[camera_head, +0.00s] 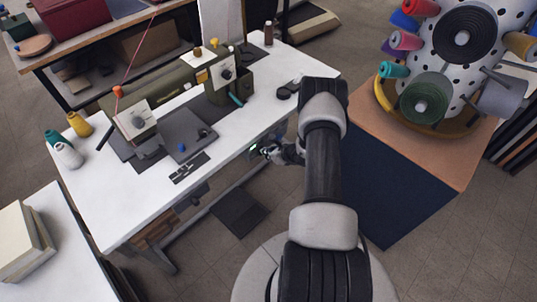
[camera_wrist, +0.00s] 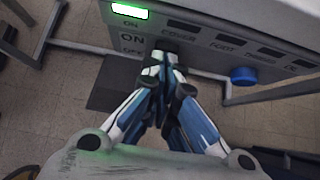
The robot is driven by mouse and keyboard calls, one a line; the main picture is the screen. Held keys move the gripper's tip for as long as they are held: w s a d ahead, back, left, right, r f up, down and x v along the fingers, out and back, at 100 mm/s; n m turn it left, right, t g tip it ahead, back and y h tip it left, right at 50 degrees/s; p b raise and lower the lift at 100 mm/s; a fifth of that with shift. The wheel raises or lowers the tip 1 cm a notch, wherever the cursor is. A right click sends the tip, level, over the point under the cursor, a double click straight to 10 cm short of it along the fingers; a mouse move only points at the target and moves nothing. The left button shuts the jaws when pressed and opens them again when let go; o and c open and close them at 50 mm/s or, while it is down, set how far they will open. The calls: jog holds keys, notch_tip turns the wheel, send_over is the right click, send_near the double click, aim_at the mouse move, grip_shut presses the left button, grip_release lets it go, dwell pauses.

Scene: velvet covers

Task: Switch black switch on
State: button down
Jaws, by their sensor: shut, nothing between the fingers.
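In the wrist view, a grey control panel (camera_wrist: 215,42) carries printed labels, with "ON" readable at the left. A small black switch (camera_wrist: 168,45) appears beside that label, partly hidden by my fingertips. My gripper (camera_wrist: 165,72) is shut and empty, its fingertips right at the switch; I cannot tell whether they touch it. A green light (camera_wrist: 129,10) glows at the panel's upper left. In the head view, my gripper (camera_head: 266,151) is at the front edge of the white sewing table (camera_head: 232,132), and the switch is too small to make out.
A blue knob (camera_wrist: 243,75) sits on the panel to the right. A green sewing machine (camera_head: 165,95) stands on the table. A dark pedal (camera_head: 240,212) lies on the floor below.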

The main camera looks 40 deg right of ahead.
jog(key=shift+r, duration=0.1)
jog(key=shift+r+p, duration=0.4)
jog(key=shift+r, duration=0.3)
jog(key=shift+s+d, duration=0.1)
jog(key=shift+s, duration=0.05)
